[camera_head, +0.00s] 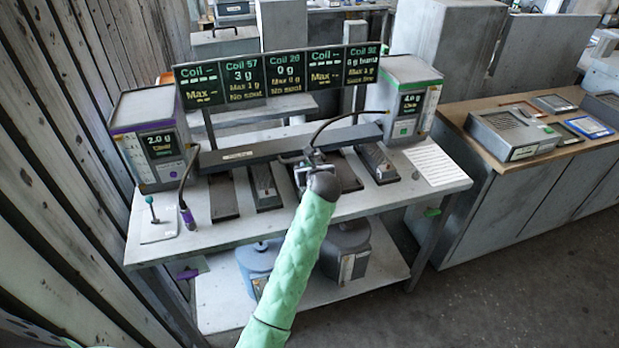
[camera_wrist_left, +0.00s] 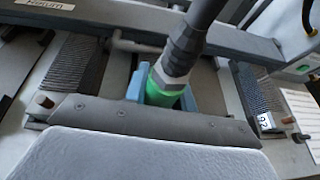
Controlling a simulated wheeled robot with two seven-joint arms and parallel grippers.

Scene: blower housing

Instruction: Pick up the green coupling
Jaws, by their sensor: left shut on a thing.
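The green coupling (camera_wrist_left: 161,91) sits at the end of a dark hose, below a metal collar, in the left wrist view. My left gripper (camera_head: 308,160) is shut on it, over the middle of the bench. Blue pads (camera_wrist_left: 137,84) show on either side of the coupling in the left wrist view. In the head view the coupling is hidden by my gripper and green-sleeved arm. The dark hose (camera_head: 340,118) curves from the gripper to the green-trimmed box at the right. My right gripper is not in view.
The bench (camera_head: 228,232) carries a purple-trimmed box (camera_head: 150,137), a green-trimmed box (camera_head: 408,97), a dark bar (camera_head: 285,146) and several dark blocks. A purple coupling (camera_head: 187,216) stands at the left. A paper sheet (camera_head: 434,163) lies at the right. A display row (camera_head: 280,73) stands behind.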

